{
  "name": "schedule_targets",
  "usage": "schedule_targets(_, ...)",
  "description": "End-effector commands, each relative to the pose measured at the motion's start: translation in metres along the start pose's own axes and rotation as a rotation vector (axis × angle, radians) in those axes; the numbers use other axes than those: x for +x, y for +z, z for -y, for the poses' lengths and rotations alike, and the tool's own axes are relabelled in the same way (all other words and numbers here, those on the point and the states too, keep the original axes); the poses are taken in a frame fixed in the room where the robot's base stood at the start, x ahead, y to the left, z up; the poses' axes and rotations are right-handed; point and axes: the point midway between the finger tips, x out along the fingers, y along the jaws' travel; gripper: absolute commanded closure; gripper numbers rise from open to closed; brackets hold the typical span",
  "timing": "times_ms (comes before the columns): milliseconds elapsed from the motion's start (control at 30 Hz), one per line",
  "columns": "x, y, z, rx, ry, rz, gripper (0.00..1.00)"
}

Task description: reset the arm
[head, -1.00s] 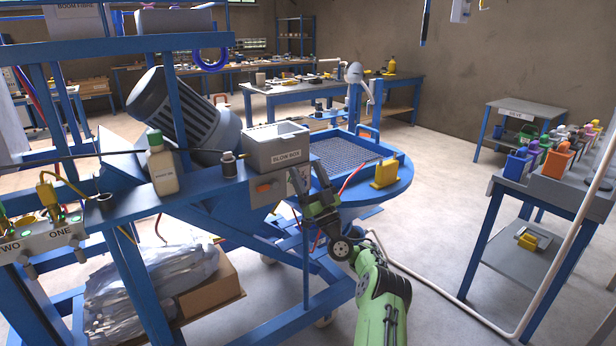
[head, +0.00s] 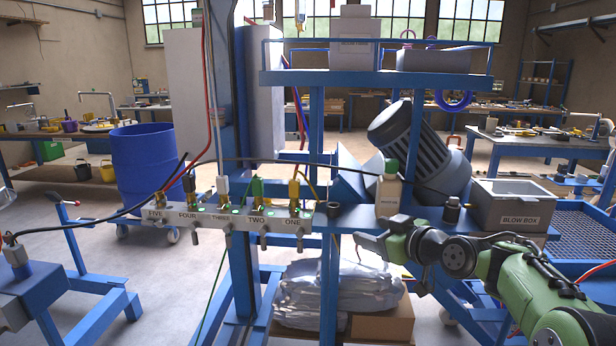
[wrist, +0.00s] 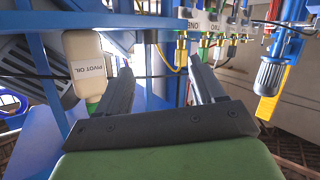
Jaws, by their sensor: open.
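My green arm reaches in from the lower right of the head view. My gripper (head: 364,240) is at its left end, in front of the blue frame and a little below the oil bottle (head: 388,190). In the wrist view my gripper (wrist: 162,72) shows two dark fingers spread apart with nothing between them. The bottle, labelled PIVOT OIL, also shows there upside down (wrist: 84,65), left of the fingers. It appears apart from them.
A port strip (head: 230,218) numbered ONE to FIVE, with plugged cables, runs left of my gripper. The grey blow box (head: 512,205) stands behind my arm. A blue drum (head: 150,168) is at the left. Open floor shows at the lower left.

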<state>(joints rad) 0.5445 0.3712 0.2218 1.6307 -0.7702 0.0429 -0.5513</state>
Motion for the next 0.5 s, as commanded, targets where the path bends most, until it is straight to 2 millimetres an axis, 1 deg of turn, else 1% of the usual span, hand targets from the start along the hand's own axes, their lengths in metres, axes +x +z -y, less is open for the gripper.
schedule_targets(33, -0.013, -0.002, 0.031, 0.0, -0.005, 0.094, 0.32)
schedule_targets(67, -0.023, 0.001, 0.047, 0.011, -0.001, 0.158, 0.32)
schedule_targets(100, -0.039, 0.007, 0.067, 0.029, 0.011, 0.237, 0.32)
schedule_targets(167, -0.068, 0.018, 0.094, 0.065, 0.041, 0.349, 0.32)
schedule_targets(200, -0.089, 0.027, 0.111, 0.095, 0.068, 0.416, 0.32)
schedule_targets(267, -0.121, 0.042, 0.131, 0.144, 0.109, 0.502, 0.32)
schedule_targets(300, -0.141, 0.053, 0.143, 0.179, 0.137, 0.55, 0.32)
schedule_targets(367, -0.17, 0.069, 0.158, 0.231, 0.175, 0.611, 0.32)
schedule_targets(400, -0.188, 0.079, 0.167, 0.265, 0.2, 0.645, 0.32)
schedule_targets(467, -0.213, 0.095, 0.179, 0.316, 0.233, 0.691, 0.32)
schedule_targets(500, -0.228, 0.105, 0.187, 0.351, 0.254, 0.718, 0.32)
